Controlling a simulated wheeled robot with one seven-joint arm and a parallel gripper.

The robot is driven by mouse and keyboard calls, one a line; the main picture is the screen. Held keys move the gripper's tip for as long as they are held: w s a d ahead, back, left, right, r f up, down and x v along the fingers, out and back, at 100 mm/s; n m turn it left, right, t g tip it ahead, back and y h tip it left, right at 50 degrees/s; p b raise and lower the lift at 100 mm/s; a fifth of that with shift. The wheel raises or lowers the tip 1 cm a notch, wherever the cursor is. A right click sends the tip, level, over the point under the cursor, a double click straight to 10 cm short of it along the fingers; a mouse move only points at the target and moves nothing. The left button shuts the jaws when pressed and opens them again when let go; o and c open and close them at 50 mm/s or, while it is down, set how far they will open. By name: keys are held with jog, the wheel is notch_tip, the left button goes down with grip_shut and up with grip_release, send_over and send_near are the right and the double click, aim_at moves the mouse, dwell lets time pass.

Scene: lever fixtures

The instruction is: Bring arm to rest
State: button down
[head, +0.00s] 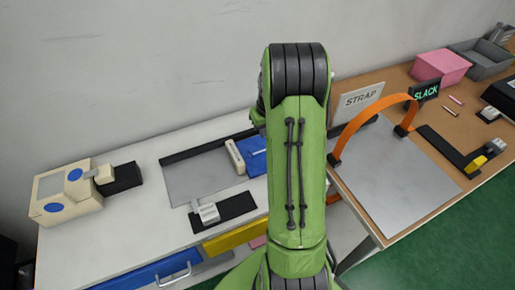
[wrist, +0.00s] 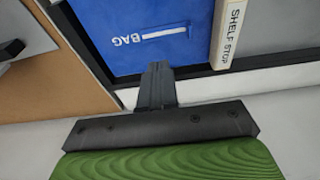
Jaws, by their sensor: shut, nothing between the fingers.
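My green arm (head: 298,160) stands up in the middle of the head view, folded at its black-banded top joint. It hides part of the bench, and my gripper does not show there. In the wrist view my gripper (wrist: 157,75) has its dark fingers together, with nothing between them. A white bar lettered SHELF STOP (wrist: 231,32) is right of the bag.
The white bench (head: 130,230) holds a cream box (head: 66,193), a grey plate (head: 203,176) and a small lever (head: 208,212). The brown table (head: 375,80) holds an orange strap arch (head: 372,117), a STRAP sign (head: 360,98), a SLACK display (head: 426,91) and a pink box (head: 441,66).

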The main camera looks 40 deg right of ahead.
jog(key=shift+f, duration=0.1)
dwell(0.3)
jog(key=s+a+r+n+t+p, duration=0.1)
jog(key=s+a+r, duration=0.2)
jog(key=a+r, duration=0.5)
jog(key=s+a+r+n, duration=0.1)
jog(key=s+a+r, duration=0.1)
jog(key=a+r, duration=0.6)
jog(key=s+a+r+t, duration=0.1)
jog(key=s+a, duration=0.4)
jog(key=s, duration=0.2)
jog(key=s+a+r+n+t+p, duration=0.1)
jog(key=s+a+r, duration=0.1)
jog(key=s+a, duration=0.3)
jog(key=s, duration=0.2)
jog(key=shift+s+r+y, duration=0.2)
jog(key=shift+s+y, duration=0.1)
jog(key=shift+s, duration=0.1)
